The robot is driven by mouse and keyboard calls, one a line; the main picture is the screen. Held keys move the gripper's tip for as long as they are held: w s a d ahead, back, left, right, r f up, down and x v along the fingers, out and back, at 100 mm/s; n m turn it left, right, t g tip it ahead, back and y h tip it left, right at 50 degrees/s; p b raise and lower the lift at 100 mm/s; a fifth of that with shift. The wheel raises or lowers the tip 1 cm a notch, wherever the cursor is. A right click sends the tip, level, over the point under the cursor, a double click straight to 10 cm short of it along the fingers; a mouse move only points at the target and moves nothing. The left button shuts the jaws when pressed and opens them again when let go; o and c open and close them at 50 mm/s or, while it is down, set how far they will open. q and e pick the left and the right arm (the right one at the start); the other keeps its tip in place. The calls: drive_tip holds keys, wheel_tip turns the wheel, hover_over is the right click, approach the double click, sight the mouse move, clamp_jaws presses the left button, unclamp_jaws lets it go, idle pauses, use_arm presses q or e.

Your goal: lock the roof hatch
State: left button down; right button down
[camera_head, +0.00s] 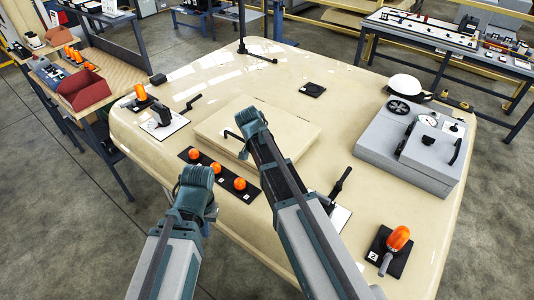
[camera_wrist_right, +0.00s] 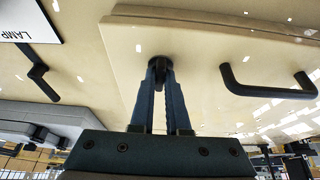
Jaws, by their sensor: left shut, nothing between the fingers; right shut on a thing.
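The roof hatch (camera_head: 292,128) is a raised beige panel in the middle of the cab roof, lying flat. It fills much of the right wrist view (camera_wrist_right: 205,48). A black bar handle (camera_wrist_right: 268,90) stands on it, apart from my gripper. My right gripper (camera_head: 252,126) is over the hatch near this handle; in the right wrist view its fingers (camera_wrist_right: 159,72) are shut on a small black knob (camera_wrist_right: 158,64) near the hatch's edge. Whether the knob is turned to locked I cannot tell. My left gripper (camera_head: 197,182) is shut and empty, near the roof's front edge; its fingertips are mostly hidden.
Orange lamps on a black strip (camera_head: 250,195) sit in front of the hatch. A lever on a white plate (camera_head: 160,122) is left, a grey unit (camera_head: 400,150) right, and an orange lamp (camera_head: 398,238) near right. My right forearm covers part of the hatch.

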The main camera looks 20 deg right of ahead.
drive_tip(key=c, duration=0.9)
unclamp_jaws()
drive_tip(key=shift+r, duration=0.1)
drive_tip(key=p+v, duration=1.2)
drive_tip(key=v, duration=0.1)
drive_tip(key=shift+r+p, duration=0.3)
drive_tip(key=shift+p, duration=0.1)
drive_tip(key=shift+a, duration=0.1)
